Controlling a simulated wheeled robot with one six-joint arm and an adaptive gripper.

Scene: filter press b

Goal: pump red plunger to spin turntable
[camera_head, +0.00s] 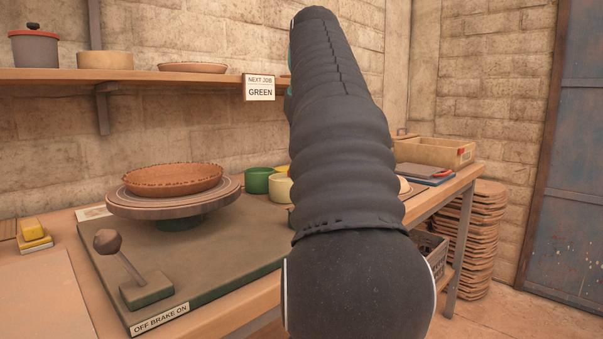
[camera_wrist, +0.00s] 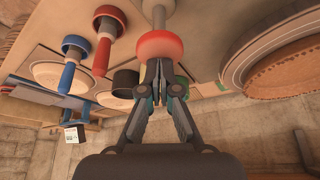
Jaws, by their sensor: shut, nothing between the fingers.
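In the wrist view a red plunger knob (camera_wrist: 160,46) sits on a grey shaft (camera_wrist: 158,10). My gripper (camera_wrist: 161,72) is shut and empty, with its fingertips right at the knob's near edge; I cannot tell if they touch. The turntable (camera_head: 125,205) in the head view carries a brown crimped dish (camera_head: 172,179). The turntable's rim and the dish (camera_wrist: 280,82) also show at the right of the wrist view. In the head view my arm hides the plunger and my gripper.
A brake lever (camera_head: 107,240) stands on the green base (camera_head: 230,262), near a label reading OFF BRAKE ON. Green (camera_head: 258,180) and cream (camera_head: 280,188) pots stand behind. Blue-handled (camera_wrist: 75,50) and red-handled (camera_wrist: 104,50) tools lie left of the plunger in the wrist view.

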